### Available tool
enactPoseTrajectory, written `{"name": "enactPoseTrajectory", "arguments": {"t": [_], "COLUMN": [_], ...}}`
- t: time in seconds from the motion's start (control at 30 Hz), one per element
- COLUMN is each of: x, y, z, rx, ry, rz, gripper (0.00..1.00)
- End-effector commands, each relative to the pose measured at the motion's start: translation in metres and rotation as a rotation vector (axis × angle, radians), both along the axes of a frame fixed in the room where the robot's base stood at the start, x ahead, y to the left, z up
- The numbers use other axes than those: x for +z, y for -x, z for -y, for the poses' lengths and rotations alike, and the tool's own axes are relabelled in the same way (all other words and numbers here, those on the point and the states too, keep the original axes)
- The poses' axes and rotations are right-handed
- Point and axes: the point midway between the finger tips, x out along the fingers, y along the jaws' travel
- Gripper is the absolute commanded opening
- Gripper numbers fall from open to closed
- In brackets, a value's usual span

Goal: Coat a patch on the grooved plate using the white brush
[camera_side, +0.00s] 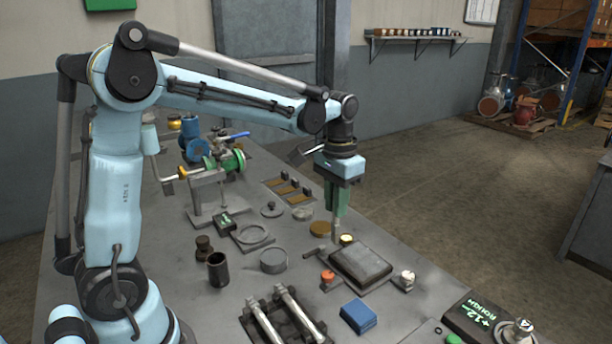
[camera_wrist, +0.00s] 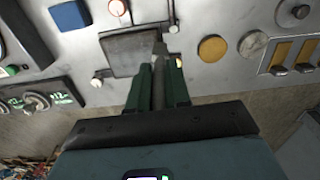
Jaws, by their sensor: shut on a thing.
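My gripper (camera_side: 336,212), with green fingers, points down beside the far left corner of the plate. It is shut on a slim pale tool, which I take for the white brush (camera_side: 335,229). In the wrist view the brush (camera_wrist: 159,88) shows grey between my gripper's fingers (camera_wrist: 158,72), its end overlapping the plate's edge. I cannot tell whether it touches. The plate (camera_side: 361,262) is a dark grey, framed rectangle lying flat; it also shows in the wrist view (camera_wrist: 130,52). Grooves and any coating cannot be made out.
A blue block (camera_side: 358,316), a twin-rod fixture (camera_side: 283,318), a black cup (camera_side: 218,268) and a brown disc (camera_side: 320,229) are nearby. A valve assembly (camera_side: 215,165) stands at the back left.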

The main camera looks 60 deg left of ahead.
Motion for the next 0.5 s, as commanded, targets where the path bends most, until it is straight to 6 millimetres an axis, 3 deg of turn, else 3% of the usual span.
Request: {"name": "enactPoseTrajectory", "arguments": {"t": [0.2, 0.5], "x": [-0.024, -0.023], "y": [0.000, 0.000], "z": [0.002, 0.031], "rx": [-0.002, -0.003], "ry": [0.000, 0.000], "rz": [0.000, 0.000], "gripper": [0.00, 0.00]}}
